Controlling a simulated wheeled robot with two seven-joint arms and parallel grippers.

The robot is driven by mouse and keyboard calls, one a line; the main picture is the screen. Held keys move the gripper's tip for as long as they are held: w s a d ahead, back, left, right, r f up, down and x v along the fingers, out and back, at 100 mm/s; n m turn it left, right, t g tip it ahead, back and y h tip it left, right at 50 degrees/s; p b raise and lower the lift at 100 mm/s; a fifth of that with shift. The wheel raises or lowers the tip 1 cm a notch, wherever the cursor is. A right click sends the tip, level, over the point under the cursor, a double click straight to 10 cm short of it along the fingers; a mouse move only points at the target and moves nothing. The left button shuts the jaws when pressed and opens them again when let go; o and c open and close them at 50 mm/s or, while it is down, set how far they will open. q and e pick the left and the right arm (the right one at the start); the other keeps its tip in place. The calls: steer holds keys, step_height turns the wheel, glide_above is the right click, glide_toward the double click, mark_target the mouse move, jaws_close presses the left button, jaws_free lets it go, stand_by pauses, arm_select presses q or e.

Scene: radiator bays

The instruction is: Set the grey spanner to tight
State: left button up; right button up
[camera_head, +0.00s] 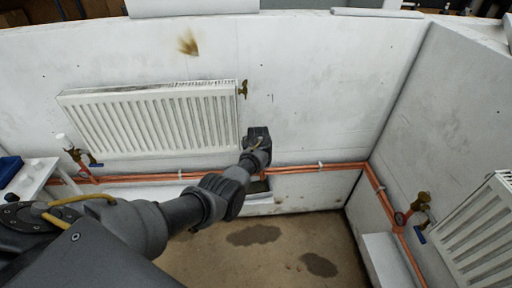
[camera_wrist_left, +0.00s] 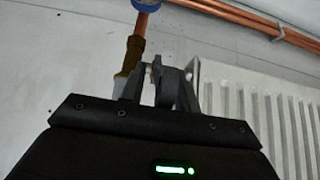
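My left gripper (camera_head: 258,135) is at the lower right corner of the wall radiator (camera_head: 150,118), in front of the copper pipes. In the left wrist view, my gripper's dark grey fingers (camera_wrist_left: 160,88) are close against a brass valve (camera_wrist_left: 131,58), which joins a copper pipe with a blue-rimmed round part (camera_wrist_left: 146,5). I cannot make out the grey spanner apart from the dark fingers; the arm and gripper hide this valve in the head view. A small light piece shows between the fingers, but I cannot tell what it is. My right gripper is out of view.
Orange copper pipes (camera_head: 320,168) run along the wall low down. Another valve with a blue handle (camera_head: 96,165) is at the left; one more brass valve (camera_head: 420,203) is by the right radiator (camera_head: 480,235). A white table (camera_head: 32,178) stands at left. The stained floor is clear.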

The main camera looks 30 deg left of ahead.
arm_select(q)
steer(key=shift+d, duration=0.15)
steer(key=shift+s+d+r, duration=0.15)
steer(key=shift+s+r, duration=0.15)
steer(key=shift+r, duration=0.2)
steer(key=p+v, duration=0.2)
steer(key=v, duration=0.7)
steer(key=shift+s+r, duration=0.2)
steer(key=shift+r, duration=0.05)
steer(key=shift+d+f, duration=0.1)
